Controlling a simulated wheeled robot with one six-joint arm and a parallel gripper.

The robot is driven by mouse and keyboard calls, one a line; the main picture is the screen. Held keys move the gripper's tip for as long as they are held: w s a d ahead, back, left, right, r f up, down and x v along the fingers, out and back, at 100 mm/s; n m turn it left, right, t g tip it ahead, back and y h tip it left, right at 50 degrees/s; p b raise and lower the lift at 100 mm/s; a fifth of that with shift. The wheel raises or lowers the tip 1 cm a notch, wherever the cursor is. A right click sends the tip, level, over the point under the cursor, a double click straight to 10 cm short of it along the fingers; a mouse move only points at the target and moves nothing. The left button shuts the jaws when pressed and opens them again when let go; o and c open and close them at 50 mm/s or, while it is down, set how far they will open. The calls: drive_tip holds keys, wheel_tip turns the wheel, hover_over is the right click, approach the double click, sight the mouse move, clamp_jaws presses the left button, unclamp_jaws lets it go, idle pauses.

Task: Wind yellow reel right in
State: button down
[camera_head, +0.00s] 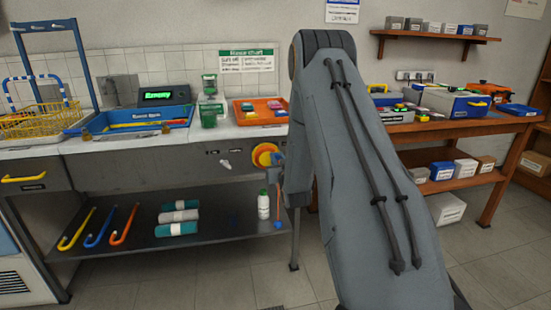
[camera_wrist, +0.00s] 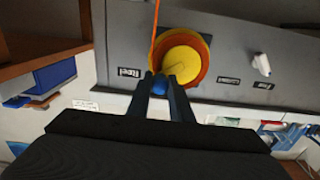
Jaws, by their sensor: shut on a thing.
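The yellow reel (camera_head: 264,153) with an orange rim is on the grey front panel below the counter. It fills the upper middle of the wrist view (camera_wrist: 180,53). A blue knob (camera_wrist: 160,85) shows at the reel's edge, between the two dark fingertips of my gripper (camera_wrist: 160,87). My gripper is shut on this knob. An orange cord (camera_wrist: 156,25) runs from near the knob to the top edge of the wrist view. In the head view my gripper (camera_head: 278,160) is small beside the reel, and my arm hides what is right of it.
A small white lever (camera_wrist: 262,64) and labels are on the panel beside the reel. The lower shelf (camera_head: 145,236) holds hooked canes, rolls and a white bottle (camera_head: 263,205). A wooden bench (camera_head: 440,128) with boxes stands at the right. Floor is free between.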

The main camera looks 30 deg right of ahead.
drive_tip(key=shift+d+f+m+b, duration=0.1)
drive_tip(key=shift+f+m, duration=0.6)
drive_tip(key=shift+m, duration=1.45)
drive_tip(key=shift+f+m+b, duration=0.15)
drive_tip(key=shift+f+m, duration=0.6)
drive_tip(key=shift+m, duration=1.35)
drive_tip(key=shift+d+f+m+b, duration=0.1)
drive_tip(key=shift+f+m, duration=0.6)
drive_tip(key=shift+m, duration=1.45)
drive_tip(key=c, duration=1.6)
unclamp_jaws()
drive_tip(key=shift+s, duration=0.1)
drive_tip(key=shift+v, duration=3.9)
